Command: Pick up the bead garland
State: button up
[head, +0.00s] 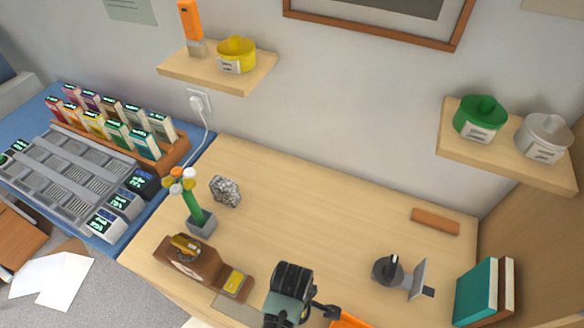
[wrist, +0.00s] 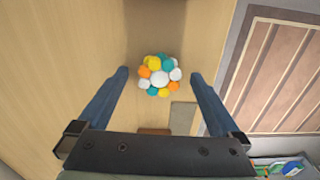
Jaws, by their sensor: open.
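The bead garland (wrist: 160,78) shows in the wrist view as a compact bunch of white, orange, yellow and teal balls. It lies on or against a pale wood surface. My gripper (wrist: 159,74) is open, with one blue-grey finger on each side of the bunch in the picture. Gaps show between the balls and both fingers. I cannot tell how far beyond the fingertips the garland is. I cannot make out the garland in the head view, where dark parts of my arm show at the bottom edge.
The wooden desk (head: 310,210) holds a potted flower (head: 192,205), a grey rock (head: 225,191), a brown block (head: 435,221), a dark round-based object (head: 388,270) and teal books (head: 476,293). Shelves hold yellow (head: 236,55) and green (head: 480,118) pots. The desk's middle is clear.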

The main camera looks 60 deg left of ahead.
jog(key=shift+f, duration=0.1)
jog(key=shift+c, duration=0.3)
jog(key=c, duration=1.4)
